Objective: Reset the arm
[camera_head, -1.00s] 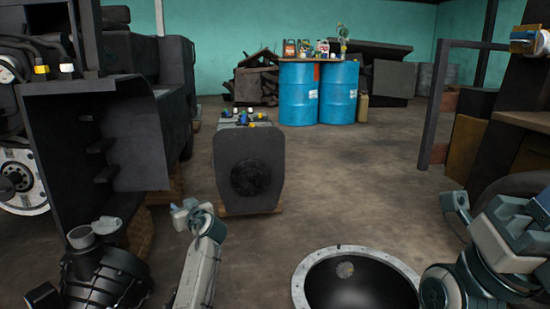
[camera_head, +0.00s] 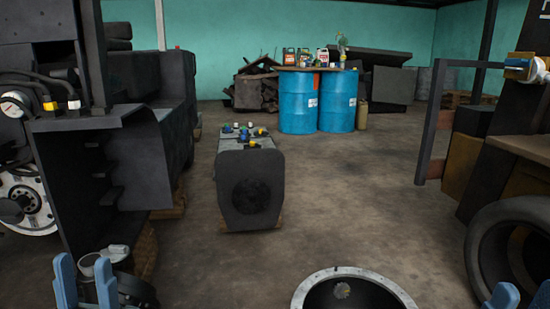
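My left gripper (camera_head: 85,283) shows at the bottom left edge. Its two blue fingers point up and stand apart, with no held object visible between them. A dark part with a grey collar (camera_head: 117,252) shows behind it, partly hidden by the fingers. My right gripper (camera_head: 523,297) is at the bottom right corner, in front of the tyre. Its two blue fingertips stand apart, and the rest is cut off by the frame. Most of both arms is out of view.
The stripped forklift (camera_head: 150,150) stands at the left. A dark block-like unit (camera_head: 248,195) stands mid-floor. A round dark opening with a pale rim (camera_head: 355,272) is at bottom centre. Blue drums (camera_head: 298,103) stand behind. The middle-right floor is clear.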

